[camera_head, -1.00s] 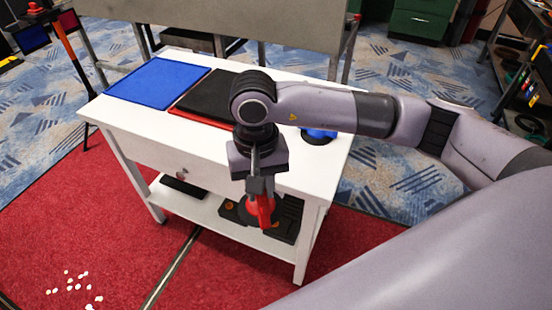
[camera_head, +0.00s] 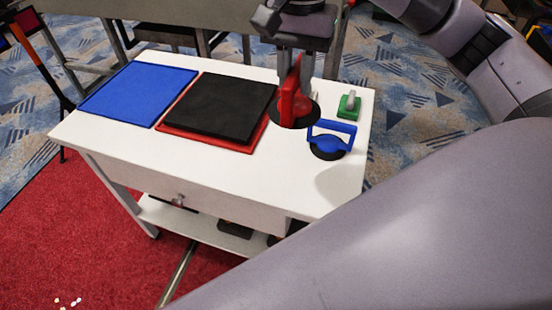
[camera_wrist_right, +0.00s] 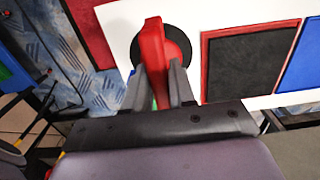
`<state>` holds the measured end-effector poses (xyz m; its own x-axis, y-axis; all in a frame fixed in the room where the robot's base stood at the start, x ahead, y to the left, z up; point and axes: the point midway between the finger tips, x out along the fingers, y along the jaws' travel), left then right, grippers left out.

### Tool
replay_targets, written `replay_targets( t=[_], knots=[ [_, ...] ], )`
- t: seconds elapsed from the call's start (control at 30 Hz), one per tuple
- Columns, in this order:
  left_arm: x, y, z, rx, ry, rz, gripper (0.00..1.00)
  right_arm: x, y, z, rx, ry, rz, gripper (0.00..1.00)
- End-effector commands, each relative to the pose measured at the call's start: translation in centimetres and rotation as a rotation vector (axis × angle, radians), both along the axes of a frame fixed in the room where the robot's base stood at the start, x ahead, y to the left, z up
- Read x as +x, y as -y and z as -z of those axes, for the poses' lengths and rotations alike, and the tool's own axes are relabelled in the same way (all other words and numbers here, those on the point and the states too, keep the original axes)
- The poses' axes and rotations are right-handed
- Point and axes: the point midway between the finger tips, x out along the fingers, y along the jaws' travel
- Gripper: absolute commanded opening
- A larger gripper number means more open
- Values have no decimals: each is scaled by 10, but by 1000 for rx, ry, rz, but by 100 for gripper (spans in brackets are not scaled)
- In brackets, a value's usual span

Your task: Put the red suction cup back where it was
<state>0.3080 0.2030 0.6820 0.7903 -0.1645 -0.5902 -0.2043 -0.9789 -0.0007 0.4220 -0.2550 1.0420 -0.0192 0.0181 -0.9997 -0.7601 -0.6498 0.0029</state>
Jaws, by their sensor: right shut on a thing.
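The red suction cup (camera_head: 291,106) has a red handle and a round black pad. It is at the right part of the white table (camera_head: 228,172), close above or on the tabletop; I cannot tell whether the pad touches. My right gripper (camera_head: 295,75) is shut on its handle from above. In the right wrist view the red handle (camera_wrist_right: 155,60) stands between the two fingers of the gripper (camera_wrist_right: 166,85), with the black pad beyond it. My left gripper is not in view.
A blue suction cup (camera_head: 330,140) stands just right of the red one. A green-based tool (camera_head: 349,104) lies behind it. A blue panel (camera_head: 138,92) and a black panel (camera_head: 222,105) on a red one cover the table's left and middle. The front tabletop is clear.

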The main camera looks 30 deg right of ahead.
Motion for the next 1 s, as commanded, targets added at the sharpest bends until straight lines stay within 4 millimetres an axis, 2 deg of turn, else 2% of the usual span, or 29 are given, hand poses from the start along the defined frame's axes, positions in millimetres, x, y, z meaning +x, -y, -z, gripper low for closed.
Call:
replay_targets(
  t=[0.17,0.43,0.7,0.83,1.0],
  knots=[
    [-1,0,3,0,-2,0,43,0,1,7,1,1,1,0],
    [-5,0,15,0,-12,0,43,-1,1,62,0,-6,1,0],
    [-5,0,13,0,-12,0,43,-1,1,129,0,-4,1,0],
    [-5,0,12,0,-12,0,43,-1,1,149,0,-1,1,0],
    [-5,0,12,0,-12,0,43,-1,1,160,-1,1,1,0]
  ],
)
